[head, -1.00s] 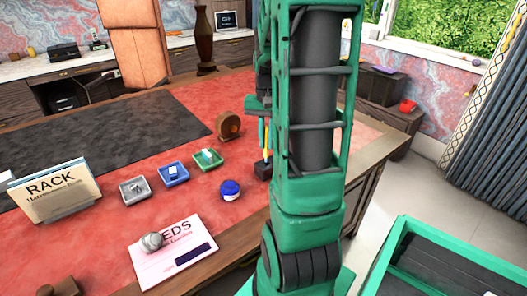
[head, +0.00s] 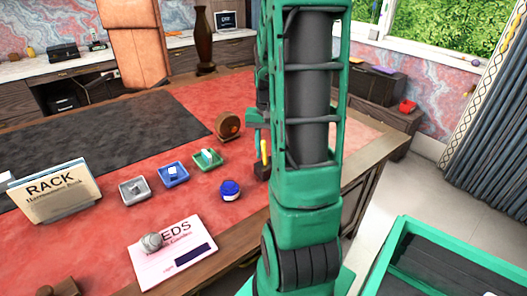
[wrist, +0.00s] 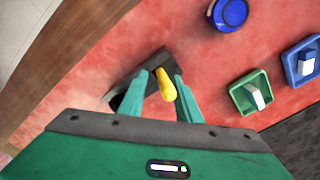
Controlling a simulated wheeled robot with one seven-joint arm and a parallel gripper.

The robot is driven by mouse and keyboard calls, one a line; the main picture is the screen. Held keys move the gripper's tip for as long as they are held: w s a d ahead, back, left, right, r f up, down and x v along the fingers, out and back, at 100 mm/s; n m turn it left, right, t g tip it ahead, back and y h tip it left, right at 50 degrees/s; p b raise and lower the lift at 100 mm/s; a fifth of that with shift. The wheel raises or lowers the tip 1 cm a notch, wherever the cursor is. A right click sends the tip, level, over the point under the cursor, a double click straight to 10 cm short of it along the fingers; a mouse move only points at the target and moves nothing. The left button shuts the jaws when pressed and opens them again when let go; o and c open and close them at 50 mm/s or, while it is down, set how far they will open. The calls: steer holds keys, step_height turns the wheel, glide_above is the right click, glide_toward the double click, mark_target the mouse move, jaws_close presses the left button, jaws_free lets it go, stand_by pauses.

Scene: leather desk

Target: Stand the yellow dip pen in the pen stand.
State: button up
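The yellow dip pen (wrist: 166,86) shows between my fingers in the wrist view, its lower end at the dark pen stand (wrist: 153,70). In the head view the pen (head: 264,151) stands roughly upright at the dark stand (head: 262,172), close to my arm. In the head view the gripper (head: 254,118) is mostly hidden behind my arm. How deep the pen sits in the stand is hidden.
A blue ink jar (head: 230,190) stands left of the pen stand. Green (head: 207,159), blue (head: 173,174) and grey (head: 135,190) trays lie farther left. A brown round object (head: 228,125) stands behind. The desk's right edge is close to the stand.

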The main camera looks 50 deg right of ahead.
step_height(320, 180, up, 12)
steer(key=s+a+f+n, duration=0.3)
steer(key=s+a+n, duration=0.2)
steer(key=s+a, duration=0.8)
steer(key=a, duration=0.4)
steer(key=shift+s, duration=0.4)
steer(key=shift+f, duration=0.1)
